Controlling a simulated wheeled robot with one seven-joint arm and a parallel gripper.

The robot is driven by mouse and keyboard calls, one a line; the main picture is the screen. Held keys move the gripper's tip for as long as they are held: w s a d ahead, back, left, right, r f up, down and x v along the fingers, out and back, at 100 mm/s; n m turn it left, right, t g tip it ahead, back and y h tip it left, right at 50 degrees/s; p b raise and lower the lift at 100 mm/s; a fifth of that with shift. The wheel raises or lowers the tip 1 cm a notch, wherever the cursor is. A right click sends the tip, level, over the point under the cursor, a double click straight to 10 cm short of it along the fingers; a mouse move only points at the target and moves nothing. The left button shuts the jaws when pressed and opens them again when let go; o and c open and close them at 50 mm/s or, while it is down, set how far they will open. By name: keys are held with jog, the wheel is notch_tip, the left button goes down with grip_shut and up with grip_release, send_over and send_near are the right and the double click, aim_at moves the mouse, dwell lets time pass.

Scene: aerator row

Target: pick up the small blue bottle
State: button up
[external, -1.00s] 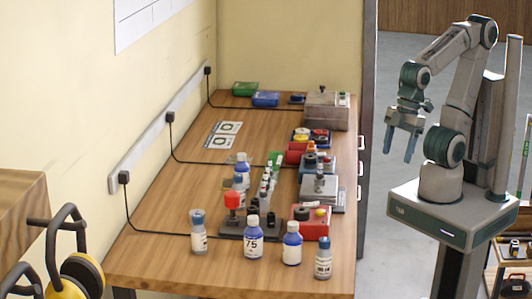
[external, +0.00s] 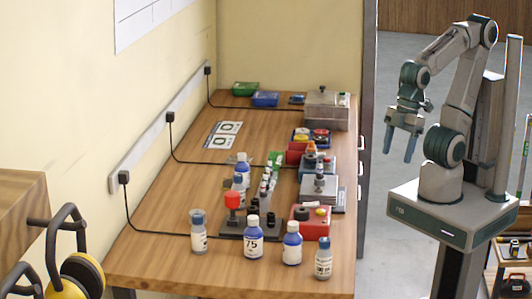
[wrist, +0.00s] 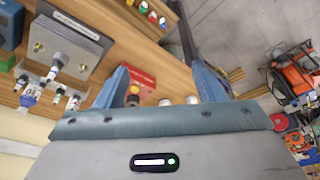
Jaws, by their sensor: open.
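Several blue bottles with pale caps stand upright on the wooden bench. One blue bottle (external: 253,243) is marked 75, a slightly smaller blue bottle (external: 292,248) stands just right of it, and more blue bottles (external: 238,185) stand farther back. Which one is the small blue bottle I cannot tell for sure. My gripper (external: 399,151) is open and empty, off the bench's right side and well apart from the bottles. In the wrist view my gripper (wrist: 162,82) has its blue fingers spread with nothing held; pale bottle tops are partly hidden behind the gripper's body.
Two greyish bottles with blue caps stand near the front, at left (external: 198,238) and right (external: 323,264). A red box (external: 313,225) sits behind the bottles, and a dark rack with a red knob (external: 232,201) beside them. Black cables cross the bench's left side.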

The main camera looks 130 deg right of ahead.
jog(key=shift+o, duration=0.4)
jog(key=m+g+h+p, duration=0.1)
jog(key=m+h+p, duration=0.25)
jog(key=m, duration=0.85)
send_over(243, 154)
jog(key=s+a, duration=0.2)
jog(key=a, duration=0.3)
jog(key=x, duration=0.8)
jog(key=shift+w+d+f, duration=0.1)
jog(key=shift+d+f, duration=0.15)
jog(key=shift+d, duration=0.25)
jog(key=shift+h, duration=0.25)
jog(key=shift+d+p+x, duration=0.1)
jog(key=shift+p+x, duration=0.55)
jog(key=shift+x, duration=0.8)
jog(key=shift+d+p+x, duration=0.15)
jog(key=shift+p+x, duration=0.45)
jog(key=shift+x, duration=0.8)
jog(key=c, duration=1.2)
jog(key=shift+r, duration=0.2)
